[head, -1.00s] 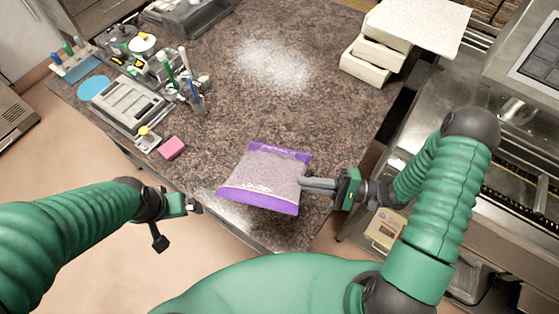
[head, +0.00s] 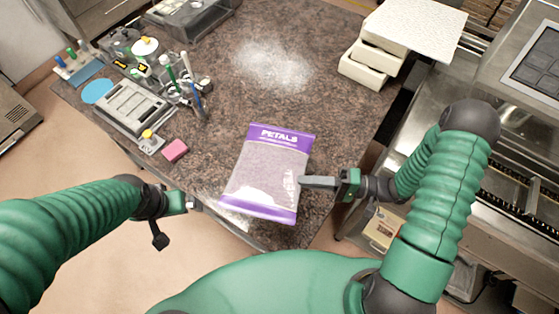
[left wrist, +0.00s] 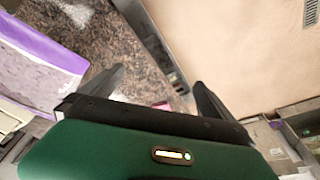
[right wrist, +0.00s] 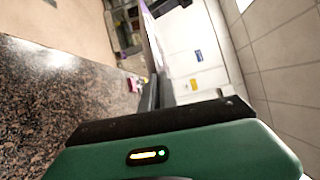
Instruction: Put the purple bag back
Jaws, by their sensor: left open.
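The purple bag (head: 266,175), with a clear middle and "PETALS" on its top band, is tilted with its face toward my head camera, over the near end of the counter. My right gripper (head: 304,182) is shut on its right edge. In the right wrist view the fingers (right wrist: 155,92) are close together and the bag (right wrist: 152,38) shows as a thin strip. My left gripper (head: 194,203) is open and empty, left of the bag and apart from it. The left wrist view shows its spread fingers (left wrist: 160,88), with the bag (left wrist: 40,68) at the left.
A pink block (head: 175,150), a grey tray (head: 133,105) and a tool rack with pens (head: 180,80) stand at the left. Cream stacked trays (head: 372,62) stand at the far right, beside metal machinery.

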